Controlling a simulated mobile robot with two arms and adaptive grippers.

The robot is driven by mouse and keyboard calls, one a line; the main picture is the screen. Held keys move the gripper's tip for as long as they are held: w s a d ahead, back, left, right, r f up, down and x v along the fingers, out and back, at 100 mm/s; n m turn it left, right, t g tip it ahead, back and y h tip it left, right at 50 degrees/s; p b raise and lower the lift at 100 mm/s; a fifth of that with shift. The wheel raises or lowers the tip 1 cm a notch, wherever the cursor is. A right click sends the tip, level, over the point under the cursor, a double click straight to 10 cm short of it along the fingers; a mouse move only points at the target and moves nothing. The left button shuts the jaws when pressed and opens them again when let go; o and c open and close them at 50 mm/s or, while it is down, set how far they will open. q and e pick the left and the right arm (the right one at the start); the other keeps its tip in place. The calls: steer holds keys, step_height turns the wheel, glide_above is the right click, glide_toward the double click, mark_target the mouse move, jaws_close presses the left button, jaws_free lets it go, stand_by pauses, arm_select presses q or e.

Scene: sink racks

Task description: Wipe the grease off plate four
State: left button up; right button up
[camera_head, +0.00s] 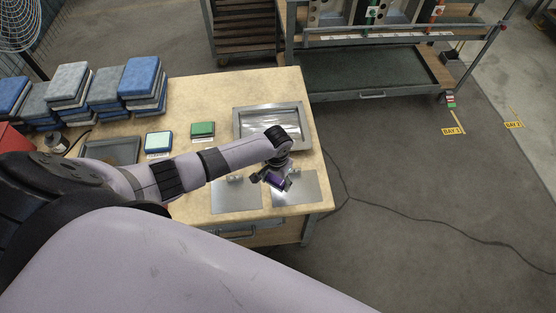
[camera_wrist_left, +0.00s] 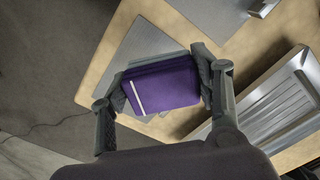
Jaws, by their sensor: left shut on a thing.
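My left gripper (camera_head: 272,179) is shut on a purple block (camera_head: 276,181), which looks like a sponge or pad with a pale stripe. The left wrist view shows the purple block (camera_wrist_left: 165,87) between both fingers. It is over the right-hand metal plate (camera_head: 306,187) at the table's front right corner; whether it touches the plate I cannot tell. That plate (camera_wrist_left: 138,45) is partly hidden behind the block in the left wrist view. A second metal plate (camera_head: 235,198) lies just left of it. I can read no plate numbers and make out no grease.
A metal tray (camera_head: 298,112) lies behind the plates on the wooden table (camera_head: 200,88). A green pad (camera_head: 202,129) and a teal-and-white pad (camera_head: 158,142) lie left of it. Stacks of blue and grey pads (camera_head: 105,90) stand at the back left. A dark tray (camera_head: 112,150) is near my arm.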

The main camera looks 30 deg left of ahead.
arm_select(q)
steer(key=shift+a+r+p, duration=0.1)
steer(key=shift+r+p, duration=0.2)
steer(key=shift+r, duration=0.55)
steer(key=shift+s+r, duration=0.1)
steer(key=shift+r, duration=0.15)
